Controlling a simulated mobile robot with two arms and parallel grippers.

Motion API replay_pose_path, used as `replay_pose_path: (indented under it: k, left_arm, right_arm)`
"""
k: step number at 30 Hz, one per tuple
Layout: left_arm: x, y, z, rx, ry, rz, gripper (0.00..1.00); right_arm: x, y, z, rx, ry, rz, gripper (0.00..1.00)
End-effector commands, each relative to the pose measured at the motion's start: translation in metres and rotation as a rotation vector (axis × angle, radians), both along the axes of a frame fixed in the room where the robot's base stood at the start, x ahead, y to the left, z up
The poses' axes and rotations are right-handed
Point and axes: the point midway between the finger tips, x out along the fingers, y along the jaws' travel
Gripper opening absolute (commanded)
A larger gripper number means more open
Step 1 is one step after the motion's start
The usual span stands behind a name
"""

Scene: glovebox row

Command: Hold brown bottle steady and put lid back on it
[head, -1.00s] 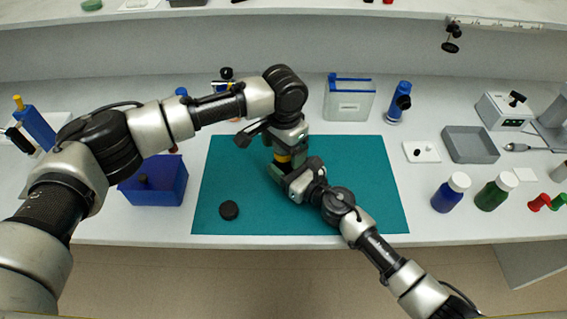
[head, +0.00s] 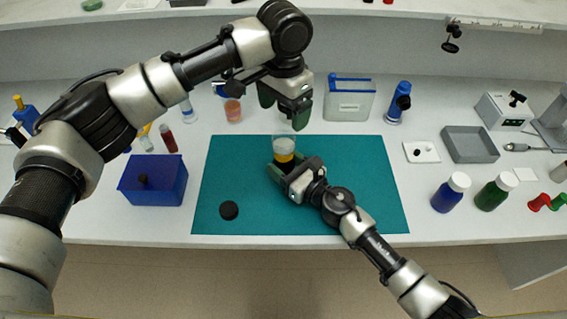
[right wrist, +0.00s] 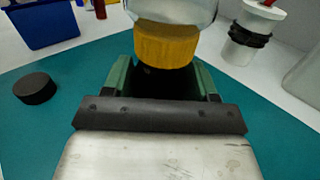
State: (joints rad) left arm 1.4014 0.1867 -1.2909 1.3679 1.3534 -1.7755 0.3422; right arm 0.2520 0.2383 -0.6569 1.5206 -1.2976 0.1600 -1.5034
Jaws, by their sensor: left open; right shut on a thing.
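My right gripper (head: 282,171) is shut on a dark thing low over the teal mat (head: 340,215); the fingers hide most of it. Directly above the jaws are an orange ribbed band (head: 285,157) and a clear, wider cylindrical piece (head: 283,143). Band (right wrist: 166,45) and clear piece (right wrist: 180,10) also fill the top of the right wrist view. I cannot tell how they join the dark thing. My left gripper (head: 284,105) is open and appears empty, above and behind the clear piece. A black round lid (head: 229,210) lies flat on the mat, left of my right gripper.
A blue bin (head: 153,187) stands left of the mat. A clear tank (head: 349,100) and a blue bottle with a black band (head: 399,102) stand behind it. Blue (head: 450,192) and green (head: 494,192) white-capped bottles stand at the right. The mat's right side is clear.

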Motion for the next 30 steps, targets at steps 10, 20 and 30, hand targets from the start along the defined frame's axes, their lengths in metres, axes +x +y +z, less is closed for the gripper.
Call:
replay_pose_path:
  k: [10,20,30]
  left_arm:
    - [0.000,0.000,0.004,0.001,0.001,0.000,0.84]
    - [0.000,0.000,0.003,0.001,0.001,0.000,0.84]
    - [0.000,0.000,0.001,0.001,0.001,0.000,0.84]
  right_arm:
    - [0.000,0.000,0.000,0.000,0.000,0.000,0.59]
    - [0.000,0.000,0.000,0.000,0.000,0.000,0.88]
    - [-0.017,-0.018,-0.002,-0.004,0.000,-0.001,0.88]
